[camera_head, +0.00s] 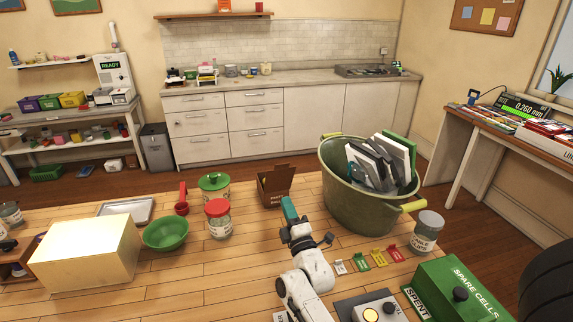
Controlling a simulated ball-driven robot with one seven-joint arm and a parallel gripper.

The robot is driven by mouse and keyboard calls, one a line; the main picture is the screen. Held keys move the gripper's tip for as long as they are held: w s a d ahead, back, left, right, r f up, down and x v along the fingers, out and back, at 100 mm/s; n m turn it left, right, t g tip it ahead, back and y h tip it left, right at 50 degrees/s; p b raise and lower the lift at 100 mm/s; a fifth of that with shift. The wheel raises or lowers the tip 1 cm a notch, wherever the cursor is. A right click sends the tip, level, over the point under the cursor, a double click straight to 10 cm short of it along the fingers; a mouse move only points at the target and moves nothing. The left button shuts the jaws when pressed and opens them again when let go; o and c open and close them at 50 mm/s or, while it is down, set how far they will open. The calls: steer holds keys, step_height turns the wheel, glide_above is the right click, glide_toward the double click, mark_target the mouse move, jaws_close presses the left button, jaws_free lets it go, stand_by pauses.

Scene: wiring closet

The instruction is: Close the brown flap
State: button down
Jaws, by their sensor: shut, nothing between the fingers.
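A small brown box (272,198) stands on the wooden table, left of the large green tub. Its brown flap (279,171) stands up at the back of the box, so the box looks open at the top. My white arm reaches in from the bottom of the view. My gripper (289,208), with teal fingers, is just in front of the box's right side. The fingers look closed together and hold nothing. I cannot tell whether they touch the box.
A large green tub (352,210) with folders stands close on the right. Small coloured tags (378,258) and a green spare cells box (450,285) lie at front right.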

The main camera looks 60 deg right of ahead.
mark_target(281, 166)
steer(key=shift+g+h, duration=0.4)
steer(key=shift+h, duration=0.4)
steer(key=b+x, duration=0.1)
steer(key=x, duration=0.2)
steer(key=s+d+b+x, duration=0.1)
steer(key=x, duration=0.2)
steer(key=b+x, duration=0.1)
steer(key=x, duration=0.2)
steer(key=shift+s+d, duration=0.1)
steer(key=shift+d, duration=0.15)
steer(key=shift+b+x, duration=0.4)
steer(key=shift+x, duration=0.4)
steer(key=shift+a+r, duration=0.15)
